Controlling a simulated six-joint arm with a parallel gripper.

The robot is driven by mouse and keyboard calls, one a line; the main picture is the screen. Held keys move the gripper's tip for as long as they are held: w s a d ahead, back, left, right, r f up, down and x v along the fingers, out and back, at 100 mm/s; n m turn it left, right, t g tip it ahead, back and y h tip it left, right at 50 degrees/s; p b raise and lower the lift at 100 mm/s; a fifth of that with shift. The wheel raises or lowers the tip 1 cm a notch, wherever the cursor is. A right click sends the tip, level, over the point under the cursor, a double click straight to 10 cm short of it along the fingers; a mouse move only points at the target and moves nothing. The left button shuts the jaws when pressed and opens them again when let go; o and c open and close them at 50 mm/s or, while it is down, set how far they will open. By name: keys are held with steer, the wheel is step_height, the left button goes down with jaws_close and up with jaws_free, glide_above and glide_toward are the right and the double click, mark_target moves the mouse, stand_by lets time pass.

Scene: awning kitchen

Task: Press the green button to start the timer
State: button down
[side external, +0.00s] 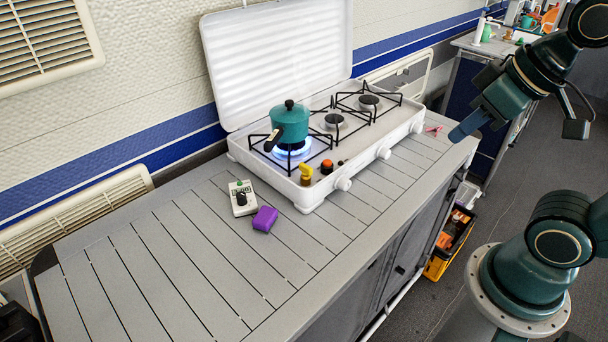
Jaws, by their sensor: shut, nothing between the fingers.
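The timer (242,198) is a small whitish box lying on the grey slatted counter, left of the stove. A green button (239,184) shows at its far end, and a dark knob or dial sits on its face; the details are small. My gripper (459,133) is at the upper right, near the right end of the counter and far from the timer. Its fingers are shut and empty. It appears to be above the counter's front edge, touching nothing.
A purple block (265,219) lies right beside the timer. A white camping stove (330,150) with its lid up holds a teal pot (290,122) over a lit blue flame. A yellow-topped item (306,174) stands at its front. The counter's left part (150,270) is clear.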

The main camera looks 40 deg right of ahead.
steer(key=shift+w, duration=0.1)
steer(key=m+t+h, duration=0.3)
steer(key=m+h, duration=0.1)
steer(key=m, duration=1)
glide_above(240, 183)
step_height(240, 183, down, 16)
steer(key=f, duration=0.1)
steer(key=shift+s+a+r, duration=0.3)
steer(key=shift+s, duration=0.1)
steer(key=shift+f, duration=0.1)
steer(key=shift+f, duration=4.3)
